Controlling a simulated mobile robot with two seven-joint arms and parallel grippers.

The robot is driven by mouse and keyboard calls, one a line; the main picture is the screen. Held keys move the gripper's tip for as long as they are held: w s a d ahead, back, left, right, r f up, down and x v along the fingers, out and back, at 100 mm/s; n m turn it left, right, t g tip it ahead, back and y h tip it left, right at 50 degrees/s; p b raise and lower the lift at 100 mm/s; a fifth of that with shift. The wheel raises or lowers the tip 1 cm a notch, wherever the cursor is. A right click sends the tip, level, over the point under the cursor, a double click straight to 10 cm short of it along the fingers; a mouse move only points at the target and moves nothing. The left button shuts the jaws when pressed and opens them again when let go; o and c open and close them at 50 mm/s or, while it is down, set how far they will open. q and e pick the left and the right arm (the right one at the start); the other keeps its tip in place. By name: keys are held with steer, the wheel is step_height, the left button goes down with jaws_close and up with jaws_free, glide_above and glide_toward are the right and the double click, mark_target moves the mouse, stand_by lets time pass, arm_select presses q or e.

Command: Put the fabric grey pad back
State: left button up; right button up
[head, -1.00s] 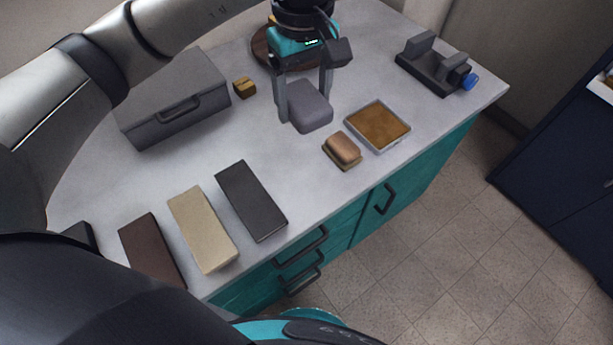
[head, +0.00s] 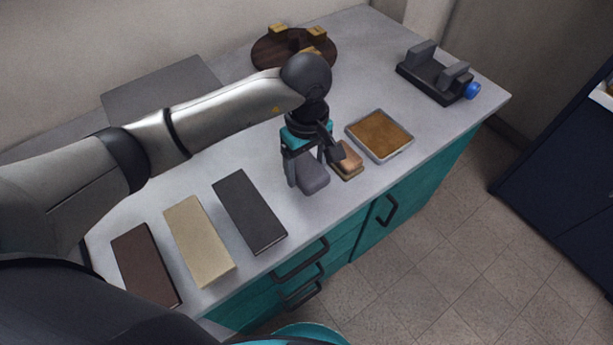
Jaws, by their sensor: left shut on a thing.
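The fabric grey pad (head: 313,178) is a soft-looking, rounded grey block in the head view. My left gripper (head: 306,180) points down and is shut on it, with one finger on each side. The pad is low over the table, between the dark grey box (head: 250,212) and the small tan-brown pad (head: 349,164). I cannot tell whether it touches the table. My gripper partly hides the tan-brown pad. My right gripper is not in view.
A metal tray (head: 407,144) with a brown filling lies to the right. Beige (head: 199,240) and dark brown (head: 145,264) boxes lie at left.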

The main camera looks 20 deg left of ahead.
mark_target(307, 178)
arm_select(q)
steer(key=shift+f, duration=1.8)
steer(key=shift+f+b, duration=0.15)
steer(key=shift+b, duration=0.25)
steer(key=o, duration=1.2)
step_height(307, 178, up, 12)
steer(key=shift+r+p, duration=0.2)
steer(key=shift+p, duration=0.8)
